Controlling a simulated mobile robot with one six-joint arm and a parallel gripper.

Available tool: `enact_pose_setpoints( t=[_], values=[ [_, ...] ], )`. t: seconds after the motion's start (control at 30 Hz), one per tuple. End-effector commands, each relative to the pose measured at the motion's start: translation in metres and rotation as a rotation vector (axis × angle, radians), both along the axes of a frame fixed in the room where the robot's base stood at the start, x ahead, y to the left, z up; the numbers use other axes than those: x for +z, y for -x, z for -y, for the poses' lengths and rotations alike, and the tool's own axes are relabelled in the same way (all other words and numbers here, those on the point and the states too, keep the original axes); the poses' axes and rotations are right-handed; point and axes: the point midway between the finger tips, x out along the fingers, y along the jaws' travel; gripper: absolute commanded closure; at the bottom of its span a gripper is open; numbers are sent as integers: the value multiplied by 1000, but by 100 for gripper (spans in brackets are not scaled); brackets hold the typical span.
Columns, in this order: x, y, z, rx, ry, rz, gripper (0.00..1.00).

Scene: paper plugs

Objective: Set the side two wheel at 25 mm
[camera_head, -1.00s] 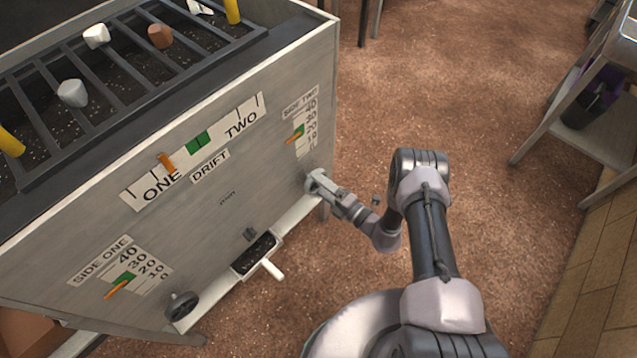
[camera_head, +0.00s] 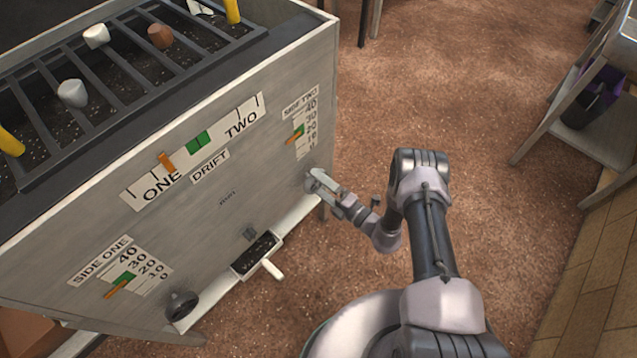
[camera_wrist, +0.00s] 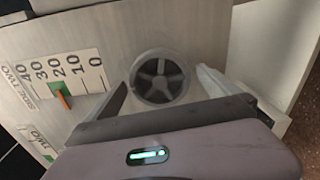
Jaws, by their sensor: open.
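The side two wheel (camera_wrist: 158,77) is a dark round handwheel with spokes on the grey panel in the wrist view. My gripper (camera_wrist: 170,68) is open, its two fingers on either side of the wheel. I cannot tell whether they touch it. The side two scale (camera_wrist: 75,75) lies left of the wheel, numbered 40 to 0. Its orange pointer (camera_wrist: 62,99) stands by the green mark, roughly between 20 and 30; the exact reading is unclear. In the head view my gripper (camera_head: 318,181) is at the panel's right end, below the side two scale (camera_head: 307,124), largely covering the wheel.
The drift scale (camera_head: 196,150) has its orange pointer near ONE, left of the green mark. Open floor lies right of the machine (camera_head: 225,200).

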Motion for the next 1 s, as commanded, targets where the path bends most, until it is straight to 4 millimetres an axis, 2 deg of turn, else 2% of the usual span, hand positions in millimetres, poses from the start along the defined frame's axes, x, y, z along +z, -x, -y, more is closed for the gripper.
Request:
enact_pose_setpoints(
  t=[0.43,0.77,1.0],
  values=[
    [0,22,30,-2,-1,-1,0],
    [0,25,32,0,0,0,0],
    [0,42,55,-3,0,-1,0]
  ],
)
